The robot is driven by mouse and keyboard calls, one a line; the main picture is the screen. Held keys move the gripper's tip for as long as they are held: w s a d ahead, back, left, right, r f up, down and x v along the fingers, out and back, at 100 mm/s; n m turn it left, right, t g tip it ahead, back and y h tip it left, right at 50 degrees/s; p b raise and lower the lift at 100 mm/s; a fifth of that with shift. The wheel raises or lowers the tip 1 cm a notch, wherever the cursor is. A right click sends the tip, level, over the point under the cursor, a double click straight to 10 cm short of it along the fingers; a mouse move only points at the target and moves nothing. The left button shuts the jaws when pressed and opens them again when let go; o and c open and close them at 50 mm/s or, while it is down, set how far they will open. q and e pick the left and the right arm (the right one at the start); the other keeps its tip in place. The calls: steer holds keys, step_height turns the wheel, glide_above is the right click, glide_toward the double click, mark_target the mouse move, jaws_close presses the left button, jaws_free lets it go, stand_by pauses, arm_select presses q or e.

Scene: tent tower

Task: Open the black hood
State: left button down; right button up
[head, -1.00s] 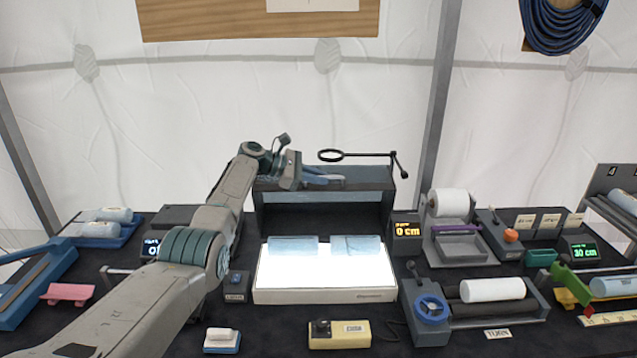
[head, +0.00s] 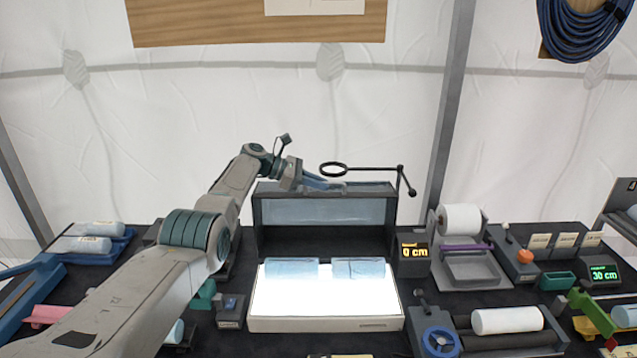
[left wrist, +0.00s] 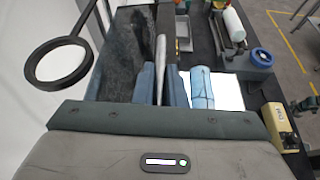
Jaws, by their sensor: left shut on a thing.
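The black hood (head: 258,232) stands at the back middle of the table, behind the lit white panel (head: 325,325). Its front shows a pale grey-blue band (head: 325,211) above a dark lower part. My left gripper (head: 333,185) reaches over the hood's top edge from the left. In the left wrist view its two blue fingers (left wrist: 161,80) are shut on a thin grey bar (left wrist: 161,50) over the hood's dark top (left wrist: 122,62). I take the bar for the hood's handle; the exact contact is partly hidden. My right gripper is not in view.
A magnifier on a jointed arm (head: 336,169) stands close right of my left gripper. A white roll stand (head: 460,219) and a blue wheel device (head: 441,342) crowd the right.

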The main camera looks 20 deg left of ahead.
arm_select(q)
steer(key=shift+f, duration=0.3)
steer(key=c, duration=1.8)
jaws_free()
steer(key=shift+o, duration=0.2)
steer(key=shift+w, duration=0.1)
step_height(320, 180, up, 4)
steer(key=f+b, duration=0.1)
steer(key=b, duration=0.2)
glide_above(285, 194)
steer(key=shift+r, duration=0.25)
steer(key=shift+a+r, duration=0.3)
steer(key=shift+a, duration=0.05)
